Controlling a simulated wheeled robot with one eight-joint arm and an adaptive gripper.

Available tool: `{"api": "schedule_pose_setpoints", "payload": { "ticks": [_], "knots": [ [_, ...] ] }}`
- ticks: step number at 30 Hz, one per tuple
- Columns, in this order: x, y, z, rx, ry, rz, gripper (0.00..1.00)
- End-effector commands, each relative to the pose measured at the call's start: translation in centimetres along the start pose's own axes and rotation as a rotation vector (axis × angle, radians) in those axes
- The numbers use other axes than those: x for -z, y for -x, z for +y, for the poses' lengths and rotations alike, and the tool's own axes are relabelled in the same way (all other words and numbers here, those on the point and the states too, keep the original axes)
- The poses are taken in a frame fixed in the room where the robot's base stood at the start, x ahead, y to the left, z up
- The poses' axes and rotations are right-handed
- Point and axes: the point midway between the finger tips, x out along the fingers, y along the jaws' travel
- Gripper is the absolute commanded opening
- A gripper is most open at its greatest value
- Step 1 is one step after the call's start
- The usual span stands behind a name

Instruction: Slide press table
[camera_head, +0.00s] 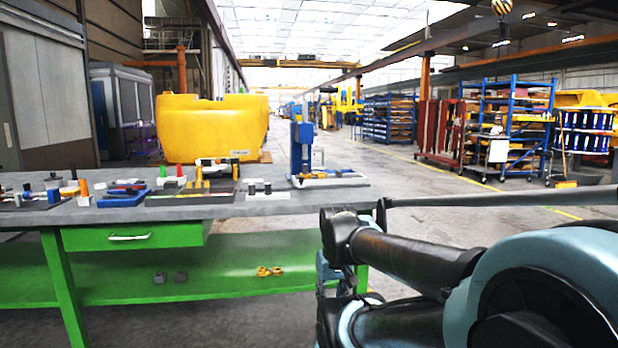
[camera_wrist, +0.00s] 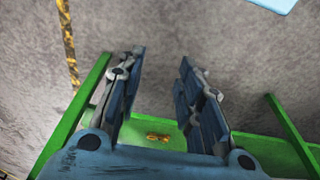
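A blue upright press (camera_head: 302,148) stands at the right end of the workbench. Its low, pale grey base (camera_head: 345,182) lies on the bench top, with small dark and orange parts on it that are too small to make out. My gripper (camera_wrist: 158,85) is open and empty in the wrist view, its two blue-grey fingers well apart. It points past the green bench frame at the grey floor, away from the press. The press does not show in the wrist view. In the head view my arm is low at the right, in front of the bench's right end, and hides part of it.
The grey bench top (camera_head: 225,208) carries several tools, trays and blocks left of the press. A green drawer (camera_head: 135,236) is shut below. Small yellow parts (camera_head: 270,271) lie on the green lower shelf (camera_head: 215,262). Open floor lies right of the bench; racks stand farther back.

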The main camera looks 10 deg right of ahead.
Motion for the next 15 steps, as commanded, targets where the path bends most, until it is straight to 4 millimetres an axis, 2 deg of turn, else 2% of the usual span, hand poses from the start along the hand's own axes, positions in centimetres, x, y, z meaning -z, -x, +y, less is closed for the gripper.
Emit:
{"api": "schedule_pose_setpoints", "payload": {
  "ticks": [5,7,10,13,15],
  "knots": [
    [0.0,0.0,0.0,0.0,0.0,0.0,0.33],
    [0.0,0.0,0.0,0.0,0.0,0.0,0.39],
    [-0.4,1.0,0.0,0.002,0.005,0.012,0.39],
    [1.1,2.5,-0.1,0.009,0.023,0.013,0.39],
    [2.9,4.1,-0.1,0.018,0.046,0.014,0.39]
  ]
}}
